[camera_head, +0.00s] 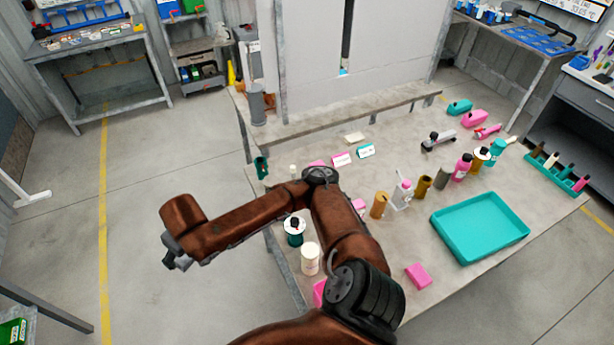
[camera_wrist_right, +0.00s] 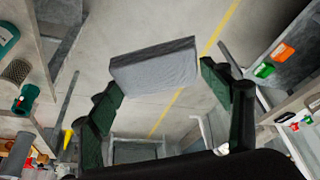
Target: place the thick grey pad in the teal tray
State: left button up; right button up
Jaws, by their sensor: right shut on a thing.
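The thick grey pad (camera_wrist_right: 155,66) is a flat grey block held between the dark green fingers of my right gripper (camera_wrist_right: 160,80) in the right wrist view. The pad is well off the floor. In the head view my right arm bends over to the left, and its end hangs left of the table, over open floor; the pad is hard to make out there. The teal tray (camera_head: 480,229) lies on the right part of the table, empty, far from the gripper. My left gripper is not in view.
The table carries a white bottle (camera_head: 310,259), a dark teal bottle (camera_head: 295,232), a pink block (camera_head: 418,276), a brown cylinder (camera_head: 379,205) and a pink bottle (camera_head: 462,167) behind the tray. A teal rack (camera_head: 556,170) stands at the right edge.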

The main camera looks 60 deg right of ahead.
aim_at(487, 232)
jog(key=u, duration=0.2)
jog(key=k, duration=1.5)
jog(key=z, duration=1.8)
jog(key=i, duration=1)
jog(key=z, duration=0.05)
